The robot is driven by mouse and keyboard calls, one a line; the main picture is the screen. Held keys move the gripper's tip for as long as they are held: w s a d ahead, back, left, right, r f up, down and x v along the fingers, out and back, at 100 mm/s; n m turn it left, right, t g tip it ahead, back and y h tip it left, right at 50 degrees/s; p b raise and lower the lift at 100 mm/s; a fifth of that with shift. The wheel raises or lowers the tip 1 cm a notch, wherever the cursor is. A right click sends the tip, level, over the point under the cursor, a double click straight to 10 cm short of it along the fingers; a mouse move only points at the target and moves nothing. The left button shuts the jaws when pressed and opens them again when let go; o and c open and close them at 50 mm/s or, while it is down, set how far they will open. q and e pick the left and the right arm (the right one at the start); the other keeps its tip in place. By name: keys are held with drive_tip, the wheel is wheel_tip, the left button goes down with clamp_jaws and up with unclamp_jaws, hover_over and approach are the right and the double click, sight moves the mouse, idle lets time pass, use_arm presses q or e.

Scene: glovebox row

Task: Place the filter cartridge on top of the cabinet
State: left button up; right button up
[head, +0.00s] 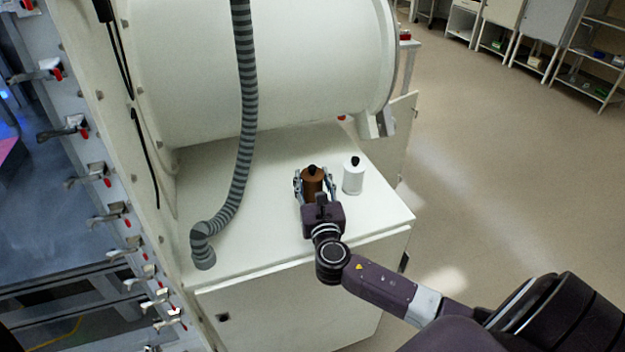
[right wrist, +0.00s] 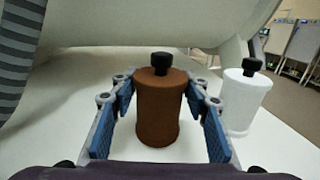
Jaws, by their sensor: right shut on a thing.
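A brown filter cartridge (head: 312,183) with a black knob stands upright at the cabinet's top surface, between the fingers of my right gripper (head: 314,180). In the right wrist view the brown cartridge (right wrist: 158,108) is between the blue finger pads, and the right gripper (right wrist: 160,115) is shut on it. The cabinet (head: 272,232) is white with a flat top. A similar white cartridge (head: 353,178) with a black knob stands upright just right of the gripper; it also shows in the right wrist view (right wrist: 246,100). My left gripper is not in view.
A grey ribbed hose (head: 243,120) hangs down and ends on the cabinet top at left. A large white cylinder (head: 260,65) overhangs the rear of the top. The glovebox wall with red-tipped clamps (head: 100,170) is at left. The front middle of the top is clear.

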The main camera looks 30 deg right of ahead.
drive_tip(key=shift+f, duration=0.15)
drive_tip(key=o, duration=1.2)
drive_tip(key=shift+r, duration=0.25)
drive_tip(key=b+v, duration=0.1)
drive_tip(key=v, duration=0.9)
drive_tip(key=shift+s+a+f, duration=0.1)
drive_tip(key=shift+s+a, duration=0.1)
drive_tip(key=shift+s, duration=0.15)
drive_tip(key=shift+s+a, duration=0.25)
drive_tip(key=shift+s, duration=0.35)
